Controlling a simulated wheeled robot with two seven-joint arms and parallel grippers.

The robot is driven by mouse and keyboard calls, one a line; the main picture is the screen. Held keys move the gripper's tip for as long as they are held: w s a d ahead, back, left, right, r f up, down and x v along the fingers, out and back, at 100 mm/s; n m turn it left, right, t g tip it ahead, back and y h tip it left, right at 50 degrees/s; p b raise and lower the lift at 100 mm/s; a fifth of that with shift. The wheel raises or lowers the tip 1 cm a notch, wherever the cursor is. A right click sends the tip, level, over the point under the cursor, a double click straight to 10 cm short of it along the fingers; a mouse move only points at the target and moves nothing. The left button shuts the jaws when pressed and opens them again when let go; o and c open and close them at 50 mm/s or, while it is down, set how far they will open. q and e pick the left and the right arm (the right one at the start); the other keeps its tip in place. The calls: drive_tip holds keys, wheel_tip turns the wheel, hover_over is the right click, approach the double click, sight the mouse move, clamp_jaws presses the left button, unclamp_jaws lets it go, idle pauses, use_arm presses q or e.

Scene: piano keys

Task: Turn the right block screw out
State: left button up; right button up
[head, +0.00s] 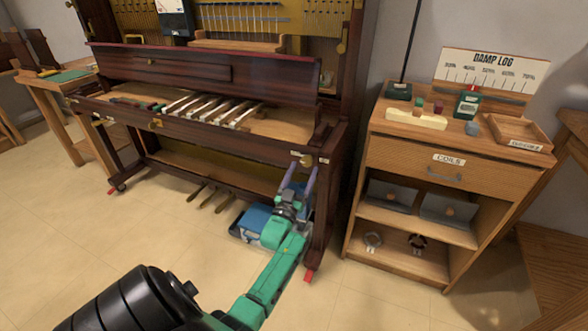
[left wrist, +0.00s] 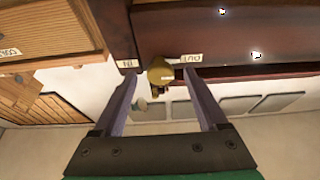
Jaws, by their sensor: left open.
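The right block screw is a round brass knob (head: 307,160) on the right end of the piano's dark wooden key frame. My right gripper is not in view.
The opened upright piano (head: 200,72) has several loose keys (head: 215,108) on its key bed. A blue box (head: 255,221) sits on the floor below. A wooden cabinet (head: 455,156) labelled COILS stands to the right.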

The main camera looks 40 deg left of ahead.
use_arm(q)
drive_tip(key=v, duration=1.2)
drive_tip(key=shift+s+f+p, duration=0.2)
drive_tip(key=shift+s+p, duration=0.05)
drive_tip(key=shift+p, duration=0.1)
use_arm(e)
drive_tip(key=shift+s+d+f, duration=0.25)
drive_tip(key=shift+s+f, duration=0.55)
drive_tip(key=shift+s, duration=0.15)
use_arm(q)
drive_tip(key=shift+d, duration=0.1)
